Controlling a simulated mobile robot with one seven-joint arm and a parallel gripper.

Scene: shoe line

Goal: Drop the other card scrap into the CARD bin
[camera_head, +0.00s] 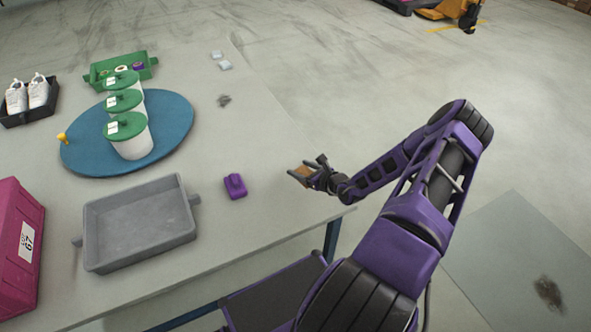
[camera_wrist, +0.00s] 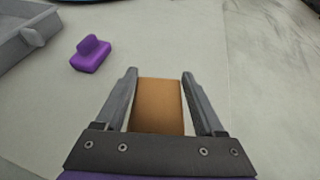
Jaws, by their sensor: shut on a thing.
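My gripper (camera_head: 308,174) is shut on a brown card scrap (camera_head: 299,172) above the right edge of the table. In the wrist view the flat scrap (camera_wrist: 158,106) sits between the two fingers. Three white bins with green lids stand in a row on a blue round board: the near bin (camera_head: 132,146), the middle bin (camera_head: 124,101) and the far bin (camera_head: 122,79). Each has a small white label on its lid, too small to read, so I cannot tell which is the CARD bin. My gripper is well to the right of them.
A purple block (camera_head: 235,186) and an empty grey tray (camera_head: 140,225) lie left of my gripper. A yellow peg (camera_head: 62,138) is at the blue board's (camera_head: 175,122) left edge.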

